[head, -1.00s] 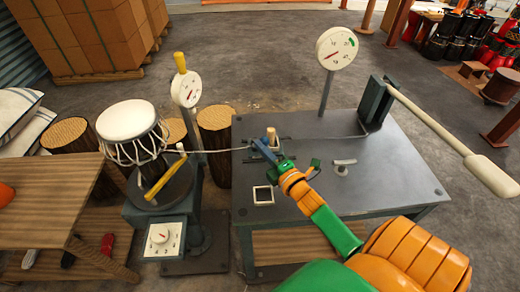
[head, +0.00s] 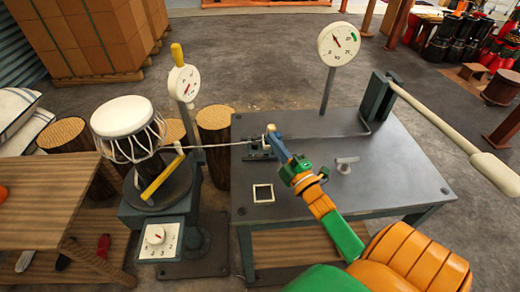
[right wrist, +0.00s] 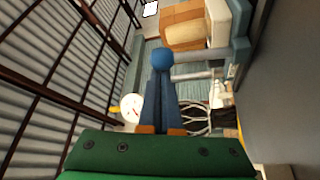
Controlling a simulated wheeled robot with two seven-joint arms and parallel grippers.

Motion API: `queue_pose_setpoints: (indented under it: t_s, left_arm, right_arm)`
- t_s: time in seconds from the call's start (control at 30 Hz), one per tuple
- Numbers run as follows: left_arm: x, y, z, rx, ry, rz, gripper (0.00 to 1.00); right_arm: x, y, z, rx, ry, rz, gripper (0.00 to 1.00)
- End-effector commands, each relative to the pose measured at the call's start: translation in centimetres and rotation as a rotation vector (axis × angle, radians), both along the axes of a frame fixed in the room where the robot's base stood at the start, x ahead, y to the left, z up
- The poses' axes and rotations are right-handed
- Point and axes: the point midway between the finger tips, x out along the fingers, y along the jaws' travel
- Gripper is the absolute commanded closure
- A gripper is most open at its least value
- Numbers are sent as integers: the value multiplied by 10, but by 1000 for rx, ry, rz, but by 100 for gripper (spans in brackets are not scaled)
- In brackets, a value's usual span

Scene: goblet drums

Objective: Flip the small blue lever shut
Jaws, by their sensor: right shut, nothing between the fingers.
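A small blue-grey clamp (head: 258,150) sits on the dark table at its left part, with the rope running through it. A pale peg (head: 271,129) stands at the clamp. My right gripper (head: 272,137) is shut, its blue fingers at the right end of the clamp. In the right wrist view the fingers (right wrist: 160,104) lie together. A round blue knob shape (right wrist: 162,58) shows at their tips; I cannot tell whether it is the lever or part of the fingers. The lever is not clearly distinguishable in the head view. My left gripper is not in view.
A white-topped goblet drum (head: 124,118) stands left on a round stand. A dial on a post (head: 338,44) rises behind the table. A long pale-handled lever (head: 455,130) reaches over the table's right side. The table's front right is clear.

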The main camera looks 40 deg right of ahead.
Motion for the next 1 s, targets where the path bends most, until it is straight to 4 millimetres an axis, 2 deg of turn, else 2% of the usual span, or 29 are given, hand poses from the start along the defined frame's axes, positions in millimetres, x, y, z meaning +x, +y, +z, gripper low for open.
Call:
queue_pose_setpoints:
  t_s: [0.1, 0.4, 1.0]
  left_arm:
    - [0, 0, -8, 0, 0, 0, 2]
    - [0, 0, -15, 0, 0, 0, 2]
    - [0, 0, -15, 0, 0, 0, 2]
  right_arm:
    - [-3, -4, -3, 60, -37, 0, 100]
    - [-7, -12, -2, 155, -94, 0, 100]
    - [-8, -14, -1, 177, -108, 0, 100]
